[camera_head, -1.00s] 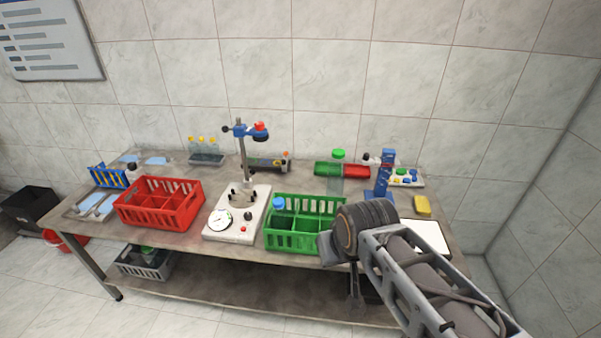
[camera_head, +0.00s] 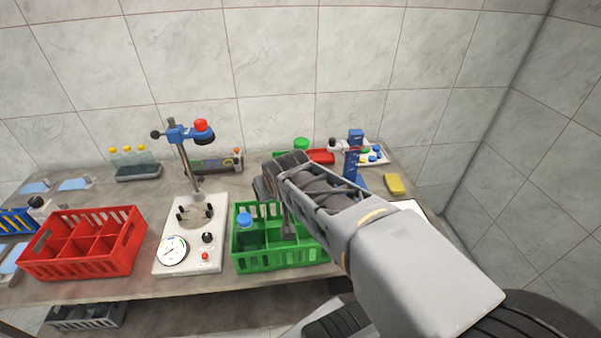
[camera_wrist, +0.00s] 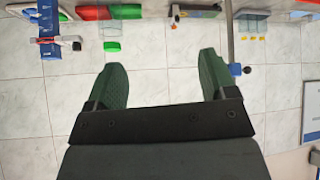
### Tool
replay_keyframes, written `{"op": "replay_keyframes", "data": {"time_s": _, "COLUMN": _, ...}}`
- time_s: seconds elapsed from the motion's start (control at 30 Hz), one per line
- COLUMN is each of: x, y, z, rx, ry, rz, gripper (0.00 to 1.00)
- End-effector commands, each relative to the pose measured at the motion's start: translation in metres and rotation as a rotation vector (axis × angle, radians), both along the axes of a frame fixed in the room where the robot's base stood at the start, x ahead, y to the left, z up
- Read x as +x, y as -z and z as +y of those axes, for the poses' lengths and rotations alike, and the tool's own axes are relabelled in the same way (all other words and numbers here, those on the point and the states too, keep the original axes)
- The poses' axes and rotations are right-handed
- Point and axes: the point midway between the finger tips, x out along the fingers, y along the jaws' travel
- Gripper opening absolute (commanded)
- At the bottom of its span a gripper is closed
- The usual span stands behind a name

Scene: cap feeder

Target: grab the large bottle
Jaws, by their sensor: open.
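The large bottle is clear with a green cap (camera_head: 301,144). It stands at the back of the table, and in the head view my arm hides its body. In the wrist view, which looks upside down, the bottle (camera_wrist: 111,29) shows near the top, left of the middle between my fingers. My gripper (camera_wrist: 161,62) is open and empty, with its fingers spread wide, apart from the bottle. In the head view my gripper (camera_head: 273,202) hangs over the green crate, in front of the bottle, its fingers partly hidden.
The green crate (camera_head: 262,262) holds a blue-capped bottle (camera_head: 245,230). Left of it stand a white gauge station (camera_head: 190,240) with a clamp stand and a red crate (camera_head: 85,265). A blue stand (camera_head: 352,158) and a yellow sponge (camera_head: 395,184) are right of my gripper.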

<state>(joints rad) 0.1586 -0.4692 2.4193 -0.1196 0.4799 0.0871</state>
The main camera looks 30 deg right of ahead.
Motion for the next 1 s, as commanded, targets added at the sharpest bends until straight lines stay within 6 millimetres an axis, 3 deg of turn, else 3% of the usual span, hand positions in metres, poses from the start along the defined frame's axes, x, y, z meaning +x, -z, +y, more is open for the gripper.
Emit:
{"op": "replay_keyframes", "data": {"time_s": 0.03, "x": 0.022, "y": 0.028, "z": -0.025, "rx": -0.023, "ry": 0.045, "rz": -0.070, "gripper": 0.83}}
{"op": "replay_keyframes", "data": {"time_s": 0.13, "x": 0.062, "y": 0.047, "z": -0.070, "rx": -0.077, "ry": 0.097, "rz": -0.238, "gripper": 0.92}}
{"op": "replay_keyframes", "data": {"time_s": 0.2, "x": 0.083, "y": 0.060, "z": -0.100, "rx": -0.104, "ry": 0.118, "rz": -0.351, "gripper": 0.92}}
{"op": "replay_keyframes", "data": {"time_s": 0.4, "x": 0.114, "y": 0.095, "z": -0.169, "rx": -0.149, "ry": 0.119, "rz": -0.618, "gripper": 0.92}}
{"op": "replay_keyframes", "data": {"time_s": 0.53, "x": 0.120, "y": 0.110, "z": -0.193, "rx": -0.152, "ry": 0.099, "rz": -0.737, "gripper": 0.92}}
{"op": "replay_keyframes", "data": {"time_s": 0.73, "x": 0.128, "y": 0.120, "z": -0.211, "rx": -0.147, "ry": 0.075, "rz": -0.831, "gripper": 0.92}}
{"op": "replay_keyframes", "data": {"time_s": 1.0, "x": 0.172, "y": 0.119, "z": -0.224, "rx": -0.145, "ry": 0.068, "rz": -0.846, "gripper": 0.92}}
